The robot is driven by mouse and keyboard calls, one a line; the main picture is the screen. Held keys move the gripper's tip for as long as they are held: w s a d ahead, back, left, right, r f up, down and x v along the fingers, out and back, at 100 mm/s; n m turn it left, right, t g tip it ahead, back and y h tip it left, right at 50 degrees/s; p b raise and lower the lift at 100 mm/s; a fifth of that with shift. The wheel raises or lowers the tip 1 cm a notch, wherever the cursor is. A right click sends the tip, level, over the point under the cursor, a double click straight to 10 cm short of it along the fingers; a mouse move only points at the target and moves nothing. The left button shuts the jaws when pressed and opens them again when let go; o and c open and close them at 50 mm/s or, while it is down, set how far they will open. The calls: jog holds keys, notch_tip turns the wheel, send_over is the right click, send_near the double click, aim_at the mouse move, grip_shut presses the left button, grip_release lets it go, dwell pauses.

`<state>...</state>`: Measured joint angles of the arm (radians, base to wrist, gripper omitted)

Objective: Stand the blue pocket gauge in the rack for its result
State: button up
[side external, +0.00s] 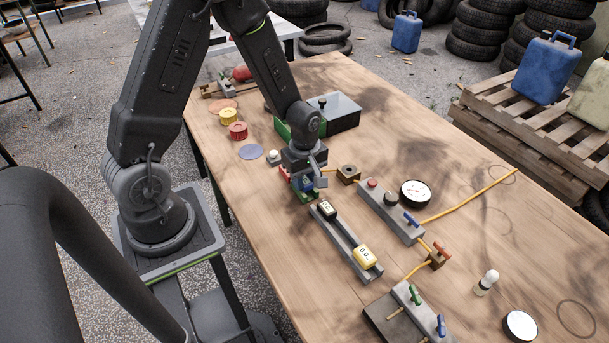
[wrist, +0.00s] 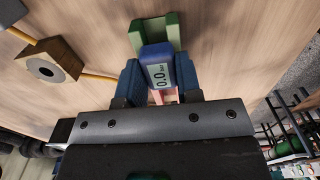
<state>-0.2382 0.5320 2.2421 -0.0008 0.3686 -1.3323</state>
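My gripper (wrist: 160,83) points down at the table, its two blue-padded fingers on either side of the blue pocket gauge (wrist: 157,68) and apparently against it. The gauge's pale display reads 0.0 in the wrist view. In the side view the gripper (side external: 304,182) hides most of the gauge. A green holder (wrist: 157,27) lies just beyond the gauge, and a red or pink piece (wrist: 170,95) shows behind it. In the side view the green holder (side external: 308,197) is under the fingers and the red piece (side external: 284,173) is beside them. Whether the gauge touches the holder is hidden.
A grey rail (side external: 343,242) holds a yellow gauge (side external: 366,257) and a dark-cased one (side external: 326,208). Right of it are a wooden block (side external: 348,174), a grey manifold (side external: 389,212), a round dial (side external: 415,193) and a yellow hose (side external: 470,198). Red and yellow caps stand left.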

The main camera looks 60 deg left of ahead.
aim_at(305, 179)
jog(key=o, duration=0.5)
notch_tip(305, 179, up, 14)
dwell(0.5)
jog(key=s+d+r+m+t, duration=0.5)
jog(key=s+d+r+m, duration=0.3)
jog(key=m, duration=1)
jog(key=s+r, duration=0.4)
jog(key=r, duration=0.1)
jog(key=shift+s+t, duration=0.3)
jog(key=shift+s, duration=0.05)
